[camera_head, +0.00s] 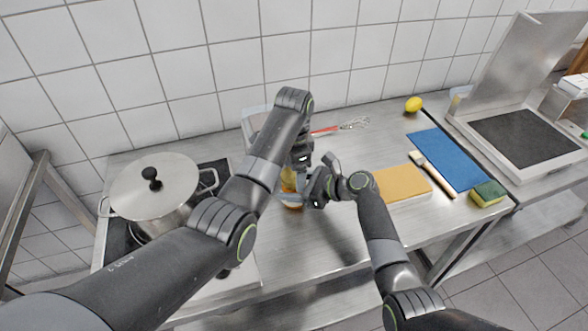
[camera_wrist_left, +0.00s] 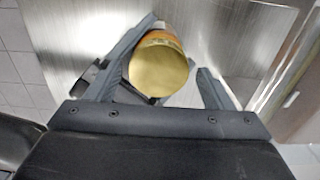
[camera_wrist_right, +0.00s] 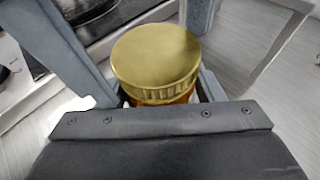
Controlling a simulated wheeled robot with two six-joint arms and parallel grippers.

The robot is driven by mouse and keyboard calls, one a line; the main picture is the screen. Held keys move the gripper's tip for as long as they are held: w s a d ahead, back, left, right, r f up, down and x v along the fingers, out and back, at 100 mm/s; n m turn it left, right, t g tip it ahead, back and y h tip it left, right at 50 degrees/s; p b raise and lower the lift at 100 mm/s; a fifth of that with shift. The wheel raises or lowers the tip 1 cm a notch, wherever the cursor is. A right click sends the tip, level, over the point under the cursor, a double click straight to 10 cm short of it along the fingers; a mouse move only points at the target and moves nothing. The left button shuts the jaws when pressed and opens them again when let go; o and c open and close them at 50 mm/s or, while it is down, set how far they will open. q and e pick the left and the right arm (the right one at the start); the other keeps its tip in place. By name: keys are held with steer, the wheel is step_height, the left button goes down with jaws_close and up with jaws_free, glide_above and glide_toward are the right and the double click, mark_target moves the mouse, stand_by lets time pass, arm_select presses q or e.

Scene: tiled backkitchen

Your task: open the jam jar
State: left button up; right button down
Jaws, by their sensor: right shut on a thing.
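The jam jar (camera_head: 291,193) stands upright on the steel table, amber with a gold lid, partly hidden by my grippers in the head view. My right gripper (camera_head: 313,181) holds the jar from the right, below the lid. In the right wrist view the gold lid (camera_wrist_right: 156,55) sits on the jar between the fingers. My left gripper (camera_head: 300,163) points down above the jar. In the left wrist view its fingers are open around the lid (camera_wrist_left: 160,68), with a gap to the right-hand finger.
A steel pot (camera_head: 155,190) on the stove is at left. A yellow-topped block (camera_head: 402,182), brush (camera_head: 433,175), blue mat (camera_head: 447,159), sponge (camera_head: 488,194) and lemon (camera_head: 413,104) are at right. A whisk (camera_head: 352,124) lies behind the grippers. The table front is clear.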

arm_select(q)
steer(key=shift+r, duration=2.2)
arm_select(e)
steer(key=shift+c, duration=1.4)
jaws_free()
steer(key=shift+d, duration=0.1)
